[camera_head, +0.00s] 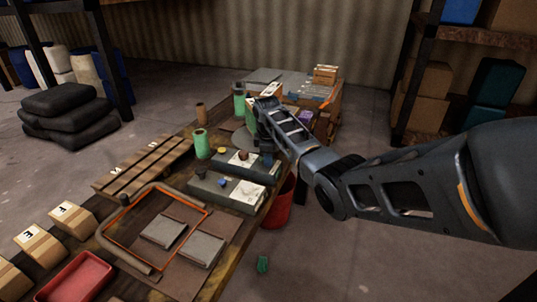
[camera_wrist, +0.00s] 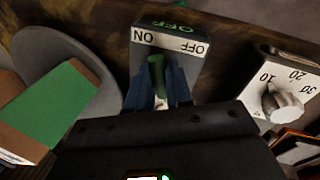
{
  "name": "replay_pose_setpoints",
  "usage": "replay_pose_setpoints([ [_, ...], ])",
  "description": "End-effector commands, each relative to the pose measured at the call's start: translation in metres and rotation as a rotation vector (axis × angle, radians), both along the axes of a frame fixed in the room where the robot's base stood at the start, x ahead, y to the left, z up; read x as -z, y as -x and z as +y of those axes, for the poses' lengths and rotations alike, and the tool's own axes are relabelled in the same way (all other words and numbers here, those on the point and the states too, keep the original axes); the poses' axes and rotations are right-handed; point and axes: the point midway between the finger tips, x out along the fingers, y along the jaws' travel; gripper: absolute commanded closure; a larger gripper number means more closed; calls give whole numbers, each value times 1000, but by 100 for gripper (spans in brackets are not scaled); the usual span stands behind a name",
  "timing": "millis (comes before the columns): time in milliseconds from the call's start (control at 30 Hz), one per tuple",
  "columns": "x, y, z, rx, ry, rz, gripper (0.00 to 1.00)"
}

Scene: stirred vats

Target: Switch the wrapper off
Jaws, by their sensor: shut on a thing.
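The wrapper's switch box (camera_wrist: 180,65) is in the upper middle of the wrist view, marked ON at left and OFF at right. Its small display (camera_wrist: 168,26) shows OFF in green letters. My gripper (camera_wrist: 161,82) has its blue fingers closed around the green switch lever (camera_wrist: 156,64), hiding its lower part. A grey round plate (camera_wrist: 62,42), seemingly the wrapper's turntable, carries a green-topped brown box (camera_wrist: 55,100) at left. In the head view, my gripper (camera_head: 262,110) is over the far part of the bench, and the lever is hidden.
A white dial box (camera_wrist: 285,75) with a pale knob stands right of the switch. In the head view, the bench holds control boxes (camera_head: 235,165), a slatted rack (camera_head: 143,166), a red tray (camera_head: 78,277) and lettered cartons (camera_head: 75,217). A red bucket (camera_head: 279,205) stands beside the bench.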

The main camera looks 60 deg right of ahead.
Motion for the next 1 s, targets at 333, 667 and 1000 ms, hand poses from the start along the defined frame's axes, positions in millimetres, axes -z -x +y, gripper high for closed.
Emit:
replay_pose_setpoints([
  [333,-3,-3,1,329,4,-4,100],
  [667,-1,-4,2,642,4,-4,100],
  [1000,-1,-5,2,930,3,-5,100],
])
